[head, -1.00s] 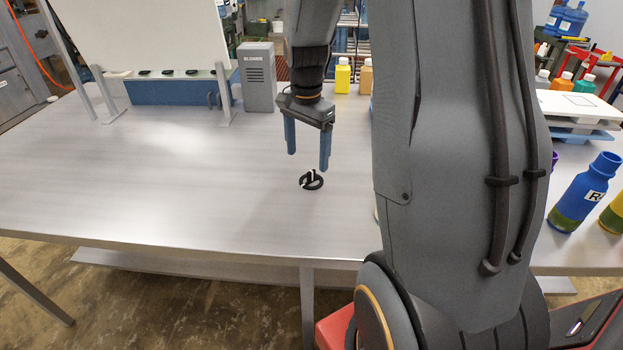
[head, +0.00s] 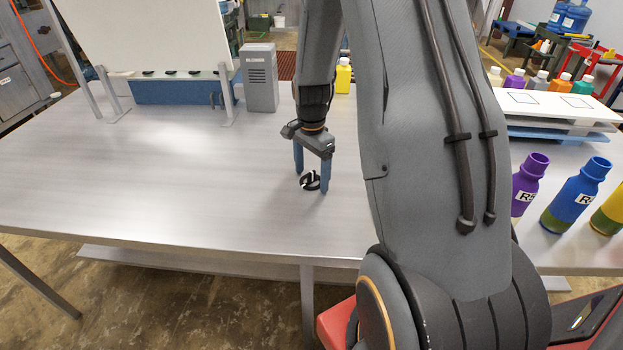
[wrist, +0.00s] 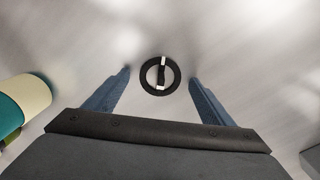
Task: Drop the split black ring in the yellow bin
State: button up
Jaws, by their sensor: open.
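The black ring (head: 307,184) lies on the metal table, with white patches and a dark bar across its middle. In the wrist view the ring (wrist: 147,77) lies flat between and just beyond the fingertips. My gripper (head: 311,181) is open and low over the table, its blue fingers either side of the ring in the head view. In the wrist view my gripper (wrist: 160,74) holds nothing. I see no yellow bin in these frames.
A grey blower box (head: 259,78) and a yellow bottle (head: 343,77) stand at the back. Purple (head: 527,185) and blue (head: 577,197) bottles stand at the right. A white board (head: 145,32) stands back left. The left of the table is clear.

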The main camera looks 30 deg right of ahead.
jog(key=c, duration=1.2)
jog(key=shift+c, duration=0.3)
jog(key=shift+r, duration=0.1)
